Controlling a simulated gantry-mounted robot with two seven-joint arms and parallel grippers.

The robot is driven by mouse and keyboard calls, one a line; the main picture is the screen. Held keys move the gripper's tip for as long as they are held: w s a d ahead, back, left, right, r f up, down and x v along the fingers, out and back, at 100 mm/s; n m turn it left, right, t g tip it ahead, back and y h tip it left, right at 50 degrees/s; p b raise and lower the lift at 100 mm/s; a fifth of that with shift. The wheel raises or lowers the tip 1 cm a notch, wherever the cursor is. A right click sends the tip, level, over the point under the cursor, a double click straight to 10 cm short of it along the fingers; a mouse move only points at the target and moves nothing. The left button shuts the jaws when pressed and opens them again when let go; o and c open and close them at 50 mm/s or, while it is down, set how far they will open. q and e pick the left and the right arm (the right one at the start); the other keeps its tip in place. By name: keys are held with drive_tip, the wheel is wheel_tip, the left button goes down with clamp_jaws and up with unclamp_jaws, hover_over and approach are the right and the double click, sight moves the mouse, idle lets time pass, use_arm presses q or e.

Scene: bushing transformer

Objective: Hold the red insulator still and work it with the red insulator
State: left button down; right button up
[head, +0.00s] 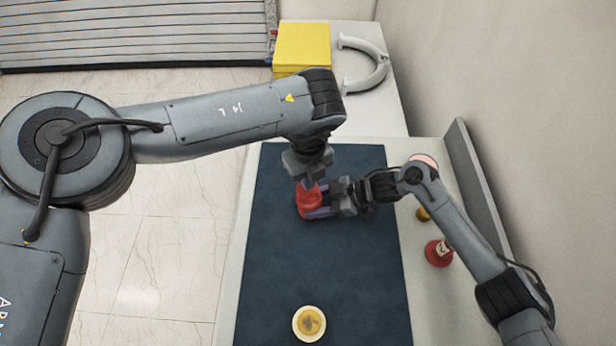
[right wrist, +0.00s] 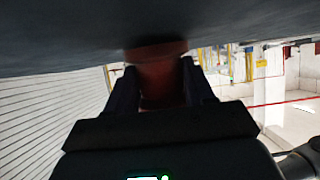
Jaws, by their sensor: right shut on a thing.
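A red insulator (head: 308,204) stands on the dark blue mat, below the left gripper and at the tip of the right one. My right gripper (head: 320,212) comes in from the right, low over the mat, and is shut on its side. In the right wrist view the red insulator (right wrist: 160,78) sits between the two dark fingers. My left gripper (head: 308,184) points down from above, with its fingertips at the top of the red insulator. Whether its fingers close on anything is hidden. I cannot tell whether there is one red part or two stacked there.
The blue mat (head: 300,265) is mostly clear. A round pale dish (head: 309,323) with a yellowish middle lies near its front. A red part (head: 438,254) and a small yellow part (head: 423,214) stand right of the mat. A yellow box (head: 302,45) and a grey curved piece (head: 372,65) are at the back.

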use_arm(q)
drive_tip(key=shift+f, duration=0.6)
use_arm(e)
drive_tip(key=shift+r, duration=0.1)
use_arm(q)
drive_tip(key=shift+r, duration=3)
use_arm(e)
drive_tip(key=o, duration=0.9)
